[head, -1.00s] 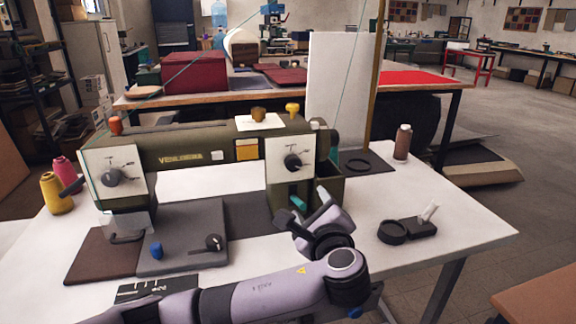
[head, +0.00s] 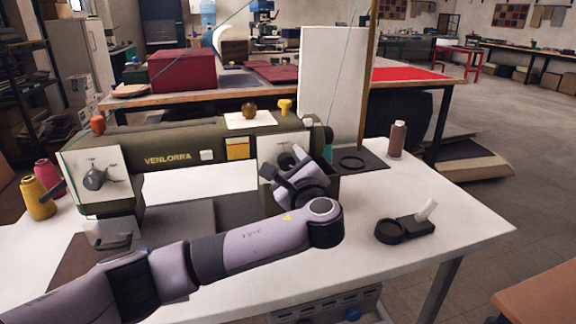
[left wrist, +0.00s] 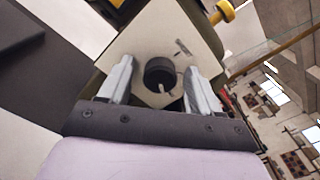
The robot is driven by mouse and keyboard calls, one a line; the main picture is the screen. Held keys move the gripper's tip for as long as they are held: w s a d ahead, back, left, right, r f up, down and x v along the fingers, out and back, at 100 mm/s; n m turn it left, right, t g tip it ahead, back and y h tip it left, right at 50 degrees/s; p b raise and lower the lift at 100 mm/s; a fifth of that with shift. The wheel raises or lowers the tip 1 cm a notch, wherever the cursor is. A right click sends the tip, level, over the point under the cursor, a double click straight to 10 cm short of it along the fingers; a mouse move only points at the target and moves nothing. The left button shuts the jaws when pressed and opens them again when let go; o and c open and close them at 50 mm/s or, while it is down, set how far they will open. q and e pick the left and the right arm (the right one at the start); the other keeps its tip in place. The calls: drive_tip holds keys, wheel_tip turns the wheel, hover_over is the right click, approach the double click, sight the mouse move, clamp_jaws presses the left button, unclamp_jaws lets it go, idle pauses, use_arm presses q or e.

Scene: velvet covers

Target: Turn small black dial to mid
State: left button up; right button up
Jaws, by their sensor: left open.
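A small black dial (left wrist: 160,73) sits on the pale plate (left wrist: 150,48) of the sewing machine's right end. In the left wrist view it lies between the two fingers of my left gripper (left wrist: 158,85). The fingers are open, one on each side of the dial, with a gap to it on both sides. In the head view my left gripper (head: 300,172) is in front of the right plate and hides the dial. Another black dial (head: 95,178) is on the machine's left plate. My right gripper is not in view.
The green sewing machine (head: 190,146) stands on a white table (head: 440,195). A brown spool (head: 397,139) and a black round holder (head: 389,231) are to the right. Yellow (head: 38,198) and pink (head: 46,174) spools stand at the left. The table's right part is mostly clear.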

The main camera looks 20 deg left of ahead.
use_arm(q)
drive_tip(key=shift+c, duration=0.3)
drive_tip(key=c, duration=1)
drive_tip(key=shift+o, duration=0.2)
drive_tip(key=n, duration=0.2)
drive_tip(key=shift+f+n+b, duration=0.15)
drive_tip(key=shift+n+b, duration=0.15)
drive_tip(key=shift+b, duration=0.05)
drive_tip(key=n+b, duration=0.1)
drive_tip(key=n, duration=0.1)
drive_tip(key=shift+f+n, duration=0.1)
drive_tip(key=shift+n, duration=0.3)
drive_tip(key=n+b, duration=0.1)
drive_tip(key=n, duration=0.2)
drive_tip(key=shift+n+b, duration=0.9)
drive_tip(key=shift+n, duration=0.7)
